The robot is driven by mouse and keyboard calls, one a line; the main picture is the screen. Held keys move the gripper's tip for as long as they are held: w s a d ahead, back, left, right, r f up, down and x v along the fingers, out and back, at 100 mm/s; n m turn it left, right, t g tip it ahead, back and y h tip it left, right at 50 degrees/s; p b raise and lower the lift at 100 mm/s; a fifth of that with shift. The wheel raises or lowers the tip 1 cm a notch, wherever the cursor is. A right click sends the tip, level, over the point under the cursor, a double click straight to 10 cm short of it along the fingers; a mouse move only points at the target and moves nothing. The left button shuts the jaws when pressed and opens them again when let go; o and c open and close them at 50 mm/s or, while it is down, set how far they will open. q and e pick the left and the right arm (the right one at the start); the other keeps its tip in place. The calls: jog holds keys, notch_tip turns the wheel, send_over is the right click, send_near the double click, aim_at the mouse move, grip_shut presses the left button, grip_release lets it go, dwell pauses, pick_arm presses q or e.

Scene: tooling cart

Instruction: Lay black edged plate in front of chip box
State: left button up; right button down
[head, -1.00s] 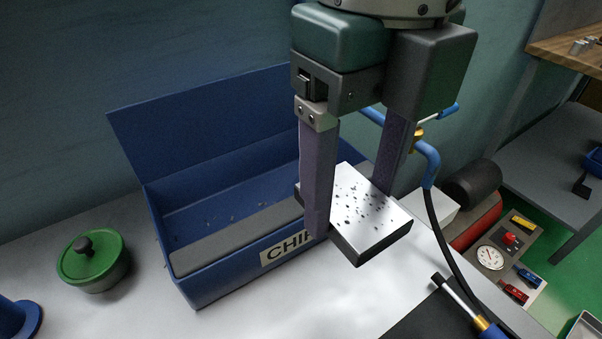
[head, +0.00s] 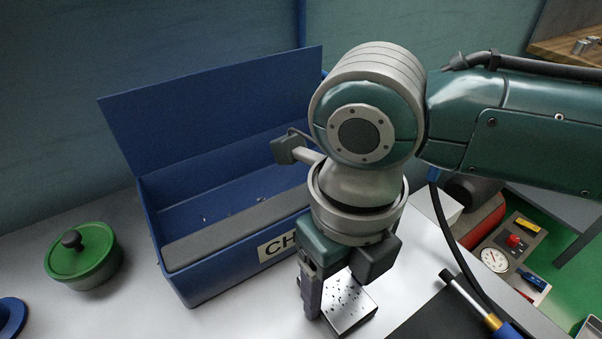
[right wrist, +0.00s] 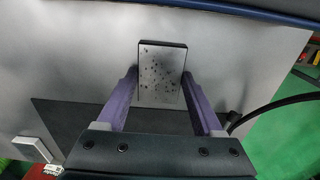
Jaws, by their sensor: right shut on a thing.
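The black edged plate (head: 347,304) has a pale top with dark specks and a dark rim. It also shows in the right wrist view (right wrist: 161,76). My right gripper (head: 330,296) points down and is shut on the plate, with one purple finger at each side of it. The chip box (head: 226,265) is a blue open bin with a raised back panel and a partly hidden label on its front. The plate is in front of the box's right part, low over the bench; I cannot tell if it touches. My left gripper is out of view.
A green lidded pot (head: 84,262) stands left of the box. A dark mat (head: 430,318) lies at the front right. The white bench (head: 120,315) is clear at front left.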

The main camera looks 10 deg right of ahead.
aim_at(337, 291)
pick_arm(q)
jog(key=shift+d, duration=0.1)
pick_arm(e)
jog(key=shift+c, duration=0.2)
grip_release()
jog(key=shift+f, duration=0.1)
